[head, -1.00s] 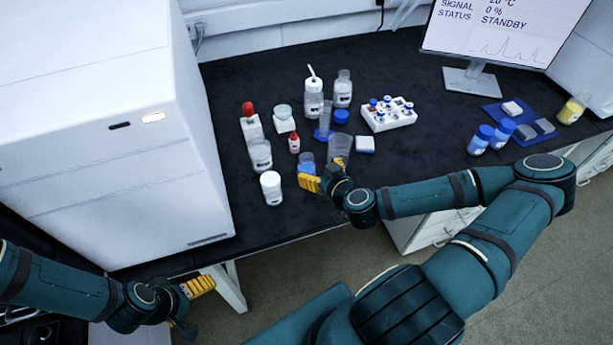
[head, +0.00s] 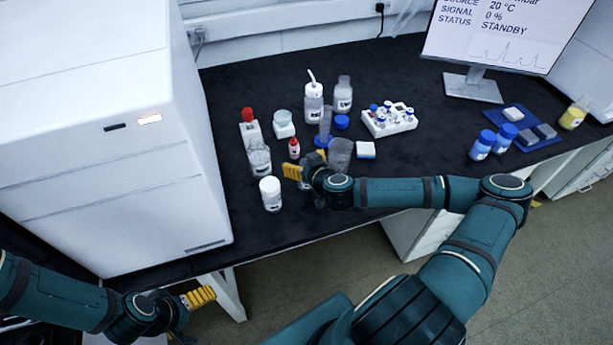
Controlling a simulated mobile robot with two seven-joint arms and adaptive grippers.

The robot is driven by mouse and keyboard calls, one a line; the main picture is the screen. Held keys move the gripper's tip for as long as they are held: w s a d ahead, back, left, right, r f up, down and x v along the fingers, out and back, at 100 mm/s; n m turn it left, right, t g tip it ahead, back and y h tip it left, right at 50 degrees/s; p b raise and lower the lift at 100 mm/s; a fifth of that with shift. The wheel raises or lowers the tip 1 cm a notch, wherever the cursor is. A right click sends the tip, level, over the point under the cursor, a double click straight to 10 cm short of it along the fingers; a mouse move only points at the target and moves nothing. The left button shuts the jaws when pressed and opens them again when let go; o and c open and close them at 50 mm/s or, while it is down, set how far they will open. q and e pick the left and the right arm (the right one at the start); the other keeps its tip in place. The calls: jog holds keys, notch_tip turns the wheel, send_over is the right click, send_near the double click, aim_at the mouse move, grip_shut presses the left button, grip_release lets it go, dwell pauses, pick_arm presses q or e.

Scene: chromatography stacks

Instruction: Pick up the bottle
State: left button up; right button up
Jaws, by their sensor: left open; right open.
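Several bottles stand on the black bench, and I cannot tell which one the task means. A white-capped bottle (head: 270,193) stands upright near the front. A clear bottle (head: 259,160) is just behind it. A wash bottle (head: 313,104) and another clear bottle (head: 343,95) stand at the back. A small red-capped bottle (head: 294,148) is in the middle. My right gripper (head: 305,163) is open with yellow fingers, right of the white-capped bottle and apart from it; it hides a blue item seen earlier. My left gripper (head: 199,297) is open and empty in front of the bench.
A clear beaker (head: 340,155) stands close to my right gripper. A white vial rack (head: 389,120) is behind it. Two blue-capped bottles (head: 482,146) (head: 507,138) stand near a blue mat (head: 541,144) at right. A large white instrument (head: 110,150) blocks the left. Bench front-left is clear.

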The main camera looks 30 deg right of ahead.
grip_shut()
jog(key=shift+r, duration=0.15)
